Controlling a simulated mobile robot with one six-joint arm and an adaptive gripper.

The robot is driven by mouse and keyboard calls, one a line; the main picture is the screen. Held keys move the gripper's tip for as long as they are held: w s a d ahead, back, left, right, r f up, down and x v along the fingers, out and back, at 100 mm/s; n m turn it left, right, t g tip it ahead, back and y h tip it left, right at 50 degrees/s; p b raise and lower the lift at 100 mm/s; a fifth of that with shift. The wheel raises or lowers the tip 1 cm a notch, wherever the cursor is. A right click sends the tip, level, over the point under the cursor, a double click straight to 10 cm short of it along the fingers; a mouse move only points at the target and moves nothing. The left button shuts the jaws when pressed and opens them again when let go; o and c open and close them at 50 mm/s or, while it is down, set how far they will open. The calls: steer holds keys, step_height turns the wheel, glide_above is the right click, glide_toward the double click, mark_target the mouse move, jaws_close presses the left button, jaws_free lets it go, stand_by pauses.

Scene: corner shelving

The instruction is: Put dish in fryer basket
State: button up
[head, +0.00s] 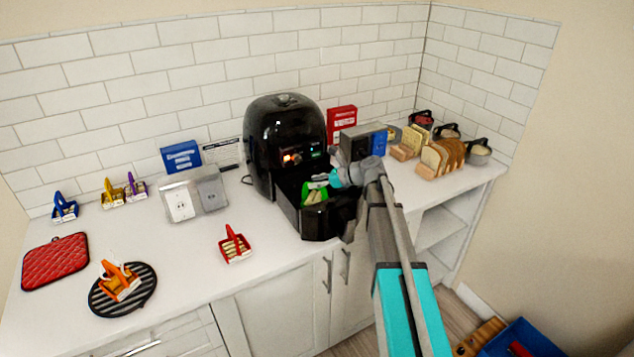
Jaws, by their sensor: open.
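The black air fryer (284,125) stands against the tiled wall on the counter. Its fryer basket (312,226) is pulled out toward the front. A green dish (314,192) with pale food in it is at the basket opening. I cannot tell whether it rests on the basket floor. My gripper (322,184) is open, right at the dish from the upper right. My arm hides the right side of the basket, and the fingertips are too small to see clearly.
A red dish (235,247) stands on the counter to the left. An orange dish (118,282) sits on a black striped trivet (142,302). A red pot holder (55,262) lies far left. The counter's front middle is clear.

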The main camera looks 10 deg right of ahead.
steer(key=shift+r, duration=0.15)
steer(key=shift+r+p, duration=0.6)
steer(key=shift+p, duration=0.1)
steer(key=p+v, duration=0.4)
steer(key=v, duration=0.8)
steer(key=shift+f, duration=0.2)
steer(key=shift+s, duration=0.1)
stand_by(0.6)
